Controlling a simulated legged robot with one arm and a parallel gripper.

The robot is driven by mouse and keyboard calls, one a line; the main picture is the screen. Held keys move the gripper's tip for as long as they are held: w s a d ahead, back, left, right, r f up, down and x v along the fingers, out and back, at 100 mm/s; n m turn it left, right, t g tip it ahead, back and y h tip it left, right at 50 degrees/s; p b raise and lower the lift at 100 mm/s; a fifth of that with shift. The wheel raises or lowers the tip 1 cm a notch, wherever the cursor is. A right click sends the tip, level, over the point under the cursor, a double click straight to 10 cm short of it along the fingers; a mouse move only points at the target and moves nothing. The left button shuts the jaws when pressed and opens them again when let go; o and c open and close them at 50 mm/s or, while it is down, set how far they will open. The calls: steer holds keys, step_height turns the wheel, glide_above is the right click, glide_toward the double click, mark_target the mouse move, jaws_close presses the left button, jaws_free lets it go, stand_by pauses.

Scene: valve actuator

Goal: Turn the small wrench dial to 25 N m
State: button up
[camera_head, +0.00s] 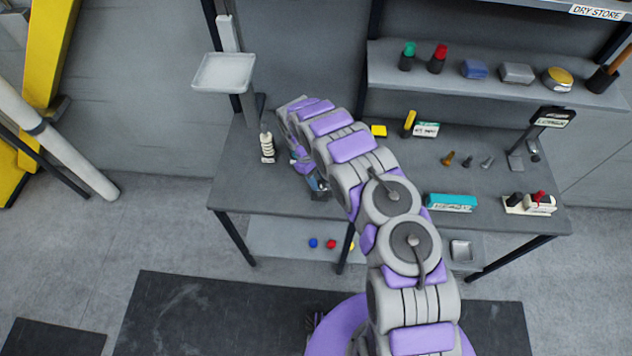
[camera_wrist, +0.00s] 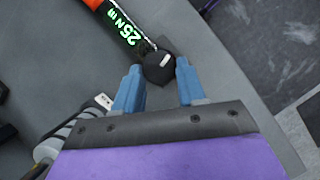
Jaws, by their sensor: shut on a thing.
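The small wrench (camera_wrist: 110,18) lies on the grey table in the wrist view, with an orange part at the top edge and a black body. Its display reads "25 N m" in glowing green. The black dial (camera_wrist: 158,67) at its near end carries a short white mark. My gripper (camera_wrist: 159,78) has its two blue fingers on either side of the dial and is shut on it. In the head view my gripper (camera_head: 318,186) is low over the table's left front part, where the arm hides most of the wrench.
The grey workbench (camera_head: 240,185) has a cream ribbed object (camera_head: 267,147) at left and a teal box (camera_head: 450,202) at right. A shelf (camera_head: 400,80) with coloured items is behind. A white tray (camera_head: 224,72) stands on a post at left.

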steer(key=shift+d+m+g+b, duration=0.2)
steer(key=shift+m+g+b, duration=0.2)
steer(key=shift+m+b, duration=0.55)
steer(key=shift+m, duration=0.25)
steer(key=o, duration=1.1)
steer(key=shift+d, duration=0.1)
steer(key=shift+c, duration=0.2)
steer(key=shift+w+a+r+y, duration=0.25)
steer(key=shift+a+r+y, duration=0.1)
steer(key=shift+r, duration=0.15)
steer(key=b+v, duration=0.1)
steer(key=v, duration=1.5)
